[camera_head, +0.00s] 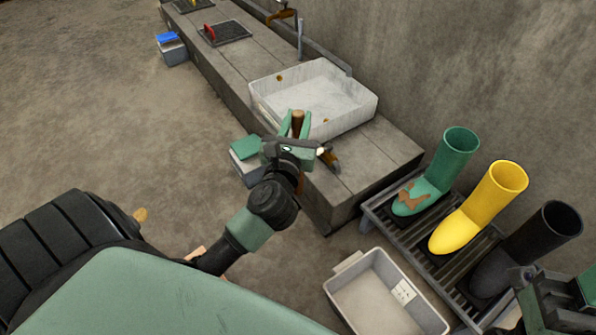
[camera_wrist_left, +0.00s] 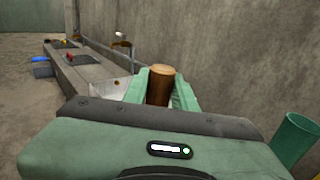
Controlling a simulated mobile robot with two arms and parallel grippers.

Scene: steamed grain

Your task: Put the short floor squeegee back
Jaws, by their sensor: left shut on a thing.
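My left gripper (camera_head: 296,128) is shut on a brown wooden handle (camera_head: 298,118), which I take to be the short floor squeegee. The handle stands up between the green fingers, beside the front side of the concrete bench. In the left wrist view the round handle top (camera_wrist_left: 160,86) shows between the fingers (camera_wrist_left: 160,92). The squeegee's lower part is mostly hidden behind my gripper and arm, so I cannot tell whether it touches anything. Part of my right gripper (camera_head: 556,305) shows at the bottom right corner; its jaws are not clear.
A white basin (camera_head: 318,70) sits on the concrete bench (camera_head: 385,148). A dark rack (camera_head: 385,222) holds a green boot (camera_head: 450,160), a yellow boot (camera_head: 490,200) and a black boot (camera_head: 535,240). A pale bin (camera_head: 350,268) stands on the floor.

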